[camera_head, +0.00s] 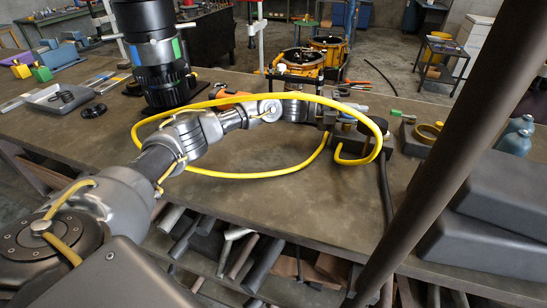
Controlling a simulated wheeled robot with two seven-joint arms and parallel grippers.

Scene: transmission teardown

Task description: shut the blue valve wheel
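My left arm comes in from the lower left and reaches across the workbench (262,205). My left gripper (334,115) is at the arm's far end, over the bench's right half. It is small and partly covered by a yellow hose, so I cannot tell whether its fingers are open or hold anything. A dark block-like fixture (357,138) is beside the gripper. I cannot make out a blue valve wheel; it may be hidden behind the gripper or the hose. My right gripper is not in view.
The yellow hose (240,177) loops widely around the forearm. A large black cylindrical unit (160,75) stands on the left. A grey tray (60,97) is farther left. Blue-grey bottles (515,138) and dark grey cases (490,235) are at right. A dark slanted pole (450,150) crosses the right side.

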